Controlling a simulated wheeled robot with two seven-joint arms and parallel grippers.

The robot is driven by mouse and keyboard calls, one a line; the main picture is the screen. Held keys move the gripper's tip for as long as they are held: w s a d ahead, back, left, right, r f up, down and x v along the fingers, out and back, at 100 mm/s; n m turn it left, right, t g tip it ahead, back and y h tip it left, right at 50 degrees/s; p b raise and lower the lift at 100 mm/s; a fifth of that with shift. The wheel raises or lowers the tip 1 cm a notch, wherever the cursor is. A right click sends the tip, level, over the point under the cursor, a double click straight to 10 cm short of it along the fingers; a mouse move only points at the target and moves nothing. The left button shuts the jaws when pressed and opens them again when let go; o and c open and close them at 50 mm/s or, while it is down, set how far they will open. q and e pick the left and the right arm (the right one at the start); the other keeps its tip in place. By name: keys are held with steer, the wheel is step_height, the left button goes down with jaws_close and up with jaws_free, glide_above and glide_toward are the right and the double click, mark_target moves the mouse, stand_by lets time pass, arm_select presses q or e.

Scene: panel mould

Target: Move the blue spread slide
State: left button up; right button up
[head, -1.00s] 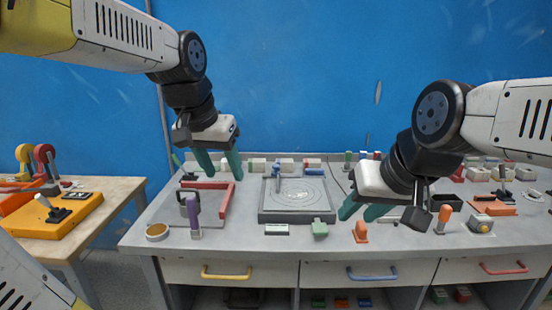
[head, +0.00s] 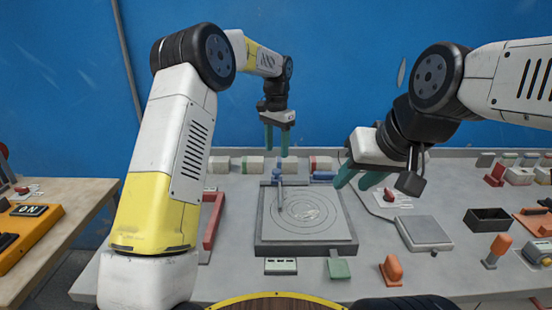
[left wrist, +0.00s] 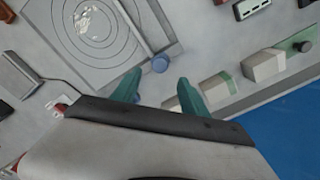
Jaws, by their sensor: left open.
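The blue slide, seen as a blue upright knob (head: 279,181), stands at the back left part of the grey square panel mould (head: 346,243). In the left wrist view a round blue knob (left wrist: 160,63) shows at the end of a narrow grey bar by the mould's edge. My left gripper (head: 277,150) is open and empty, pointing down above and behind the slide. In the left wrist view its fingertips (left wrist: 158,90) are apart, with the knob just beyond the gap. My right gripper (head: 357,182) is open and empty above the mould's right back corner.
Several two-coloured blocks (head: 253,165) line the back of the table, close behind the slide. A red bracket (head: 212,222) lies left of the mould and a grey plate (head: 425,232) right of it. A green piece (head: 339,268) and an orange handle (head: 392,270) are in front.

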mark_target(276, 170)
arm_select(q)
step_height(276, 170, down, 8)
steer(key=shift+r, duration=0.1)
stand_by(0.4)
jaws_close()
stand_by(1.3)
